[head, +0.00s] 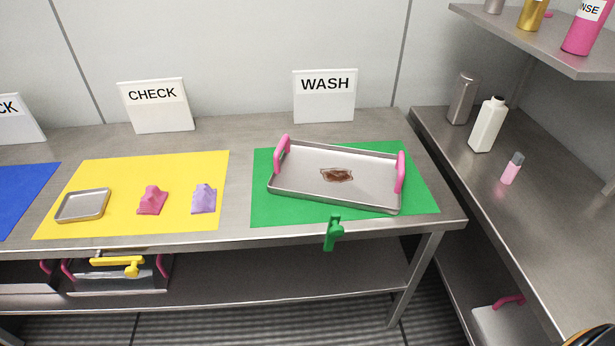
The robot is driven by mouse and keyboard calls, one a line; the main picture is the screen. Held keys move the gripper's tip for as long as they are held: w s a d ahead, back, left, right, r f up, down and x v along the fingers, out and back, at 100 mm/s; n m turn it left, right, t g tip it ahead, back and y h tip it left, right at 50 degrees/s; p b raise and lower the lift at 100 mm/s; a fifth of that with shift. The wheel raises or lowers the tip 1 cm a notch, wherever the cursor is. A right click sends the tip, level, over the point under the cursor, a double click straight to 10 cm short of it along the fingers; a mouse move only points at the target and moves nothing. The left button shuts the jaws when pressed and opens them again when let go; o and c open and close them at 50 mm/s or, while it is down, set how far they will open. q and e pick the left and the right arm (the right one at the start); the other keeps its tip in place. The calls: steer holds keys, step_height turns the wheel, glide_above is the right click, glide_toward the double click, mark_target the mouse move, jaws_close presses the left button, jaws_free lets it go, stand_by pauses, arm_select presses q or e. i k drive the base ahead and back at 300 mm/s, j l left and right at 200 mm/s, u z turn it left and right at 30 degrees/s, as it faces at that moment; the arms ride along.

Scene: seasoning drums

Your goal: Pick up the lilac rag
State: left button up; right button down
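The lilac rag (204,199) lies crumpled in a small peaked heap on the yellow mat (190,168), near the mat's right edge. A pink rag (152,200) of similar shape lies to its left on the same mat, a little apart from it. Nothing covers or touches the lilac rag. Neither of my grippers is in the head view.
A small metal tray (83,205) is left on the yellow mat. A pink-handled tray (310,161) with a brown stain sits on the green mat (270,207). CHECK (156,105) and WASH (324,97) signs stand behind.

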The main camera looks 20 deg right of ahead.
mark_target(204, 198)
steer(key=i+j+z, duration=0.2)
steer(key=i, duration=0.25)
steer(key=i+z, duration=0.2)
steer(key=i, duration=0.25)
